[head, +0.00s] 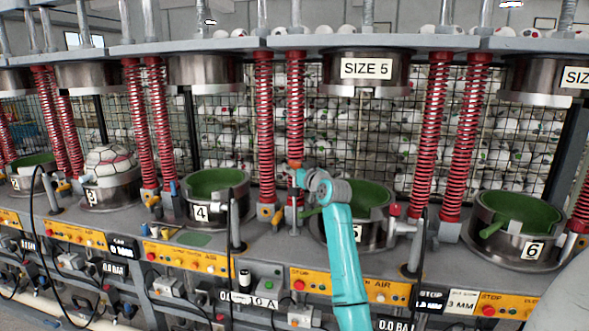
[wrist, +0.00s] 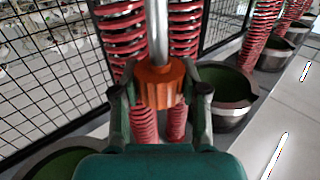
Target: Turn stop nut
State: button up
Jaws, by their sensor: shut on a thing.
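The stop nut is orange and ribbed, and it sits around an upright grey rod (wrist: 156,25) in the wrist view (wrist: 158,82). In the head view the nut (head: 294,165) shows small, in front of red springs left of the size 5 press. My gripper (wrist: 161,93) is shut on the nut, one finger on each side of it. In the head view my gripper (head: 301,178) reaches the rod from the right, at the end of my teal arm. The far side of the nut is hidden.
Red springs (head: 265,130) stand close behind the rod. The size 5 bowl (head: 372,228) is partly hidden by my arm. Bowl 4 (head: 215,205) stands to the left, bowl 6 (head: 515,245) to the right. A ball (head: 110,160) sits at press 3. A wire mesh (head: 225,110) closes the back.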

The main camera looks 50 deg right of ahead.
aim_at(295, 163)
jog(key=n+t+y, duration=0.1)
jog(key=n+y, duration=0.1)
jog(key=y, duration=0.2)
jog(key=n+t+y, duration=0.1)
jog(key=n+y, duration=0.2)
jog(key=y, duration=0.1)
jog(key=shift+d, duration=0.15)
jog(key=shift+n+g+y, duration=0.3)
jog(key=shift+n+y, duration=1.4)
jog(key=shift+y, duration=0.7)
jog(key=shift+f, duration=0.1)
jog(key=o, duration=1.2)
jog(key=shift+c, duration=0.2)
notch_tip(295, 163, up, 10)
